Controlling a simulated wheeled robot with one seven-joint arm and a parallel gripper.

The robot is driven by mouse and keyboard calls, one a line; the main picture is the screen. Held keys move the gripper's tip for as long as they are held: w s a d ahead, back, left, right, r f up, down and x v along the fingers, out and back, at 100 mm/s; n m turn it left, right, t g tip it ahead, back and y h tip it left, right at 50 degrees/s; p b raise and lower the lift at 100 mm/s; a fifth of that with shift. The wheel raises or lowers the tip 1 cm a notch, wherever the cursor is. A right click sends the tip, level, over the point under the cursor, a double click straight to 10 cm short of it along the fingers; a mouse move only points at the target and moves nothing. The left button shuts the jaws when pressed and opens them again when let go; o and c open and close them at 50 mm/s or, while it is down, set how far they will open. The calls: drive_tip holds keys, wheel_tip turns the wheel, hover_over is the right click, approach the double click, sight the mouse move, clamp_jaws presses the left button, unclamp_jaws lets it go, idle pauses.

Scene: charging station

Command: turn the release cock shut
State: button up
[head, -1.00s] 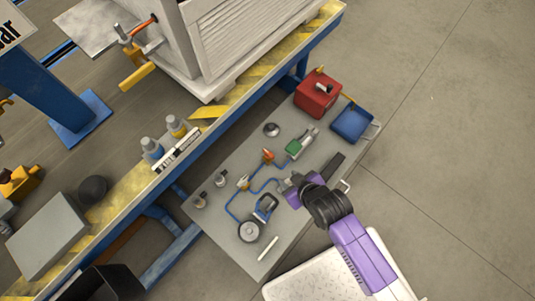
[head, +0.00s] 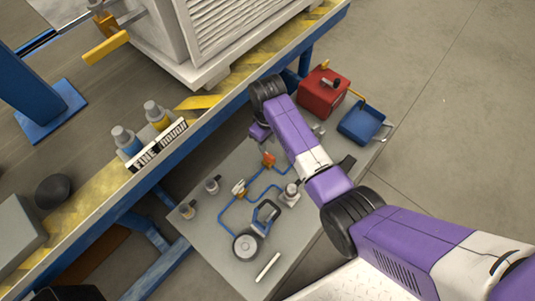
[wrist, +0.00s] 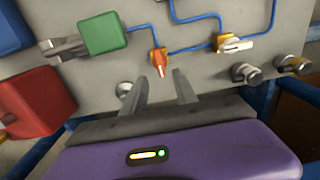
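Two small valves are on the blue tubing of the grey panel; I cannot tell which is the release cock. One has an orange handle (head: 268,160); in the wrist view this orange handle (wrist: 159,62) points toward my gripper. The other is a yellow valve with a pale lever (head: 239,188), to the right in the wrist view (wrist: 229,43). My gripper (wrist: 160,78) is open and empty, its two fingers apart just short of the orange handle. In the head view its fingertips are hard to make out. The green block (wrist: 102,33) is hidden by my arm in the head view.
A red box (head: 323,92) and blue tray (head: 361,124) stand at the panel's far right. A round gauge (head: 246,247), a blue-handled part (head: 266,213) and two small fittings (head: 212,186) are nearer. A round metal knob (wrist: 125,89) is beside my left finger. The yellow-striped bench (head: 215,110) borders the panel.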

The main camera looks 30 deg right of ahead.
sight(267, 154)
wheel_tip(267, 154, down, 8)
drive_tip(key=b, duration=0.3)
drive_tip(key=shift+r+b, duration=0.2)
drive_tip(key=shift+b, duration=0.15)
drive_tip(key=shift+c, duration=0.4)
clamp_jaws()
